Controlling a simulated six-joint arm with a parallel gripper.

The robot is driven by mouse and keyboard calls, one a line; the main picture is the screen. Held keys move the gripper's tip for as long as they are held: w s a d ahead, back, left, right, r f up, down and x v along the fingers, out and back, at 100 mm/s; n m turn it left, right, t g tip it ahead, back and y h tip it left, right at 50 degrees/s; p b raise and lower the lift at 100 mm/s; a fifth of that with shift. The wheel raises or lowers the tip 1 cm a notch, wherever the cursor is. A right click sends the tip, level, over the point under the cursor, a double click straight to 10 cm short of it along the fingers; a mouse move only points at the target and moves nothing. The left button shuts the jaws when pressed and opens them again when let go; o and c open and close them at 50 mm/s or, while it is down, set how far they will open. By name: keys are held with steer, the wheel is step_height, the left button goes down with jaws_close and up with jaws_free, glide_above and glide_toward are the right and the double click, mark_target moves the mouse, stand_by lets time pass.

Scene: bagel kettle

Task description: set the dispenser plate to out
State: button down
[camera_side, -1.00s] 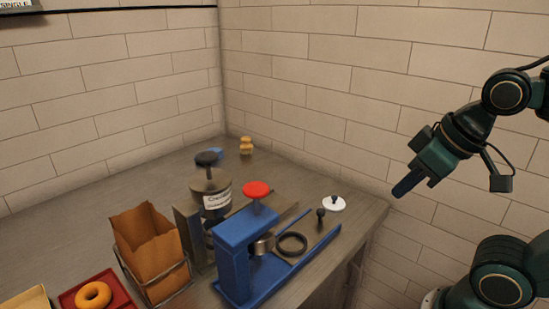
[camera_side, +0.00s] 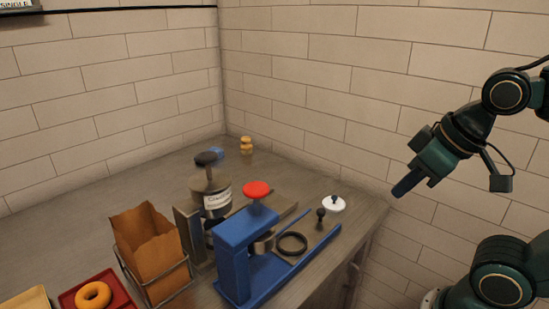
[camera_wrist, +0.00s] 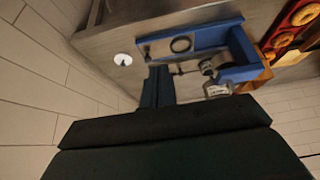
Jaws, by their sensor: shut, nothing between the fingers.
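The blue dispenser (camera_side: 234,262) stands near the right edge of the table, with a red knob (camera_side: 257,189) on top. Its flat base (camera_side: 270,272) reaches to the right and carries a dark ring (camera_side: 291,244). A small black knob (camera_side: 320,213) stands at the far right end. I cannot tell clearly how far the plate is slid. The wrist view also shows the blue dispenser (camera_wrist: 240,50) and the ring (camera_wrist: 181,44). My gripper (camera_side: 402,190) is shut and empty, high to the right of the dispenser and apart from it. Its fingers (camera_wrist: 157,82) show in the wrist view.
A labelled jar (camera_side: 217,197) stands behind the dispenser. A white lid (camera_side: 334,204) lies at the right. A paper bag (camera_side: 150,250) in a wire holder and a red tray (camera_side: 70,299) with a bagel (camera_side: 93,296) are at the left. The space between gripper and dispenser is clear.

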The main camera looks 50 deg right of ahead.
steer(key=c, duration=1.3)
jaws_free()
steer(key=shift+w+r, duration=0.15)
steer(key=w+a+r+n+g, duration=0.1)
steer(key=w+r+n+g, duration=0.1)
steer(key=w+n, duration=0.5)
steer(key=w+a+r+n+g, duration=0.1)
steer(key=w+r+n, duration=0.1)
steer(key=w, duration=0.8)
steer(key=w+a+f+n+g, duration=0.1)
steer(key=w+f+n, duration=0.3)
steer(key=w, duration=0.4)
steer(key=w+a+f+n+g, duration=0.1)
steer(key=w+f+n, duration=0.3)
steer(key=w, duration=0.4)
steer(key=shift+w+a+f+n+g, duration=0.15)
steer(key=shift+a+f+n+g, duration=0.15)
steer(key=shift+n, duration=0.2)
steer(key=shift+f, duration=0.15)
step_height(320, 180, down, 14)
steer(key=shift+r, duration=0.25)
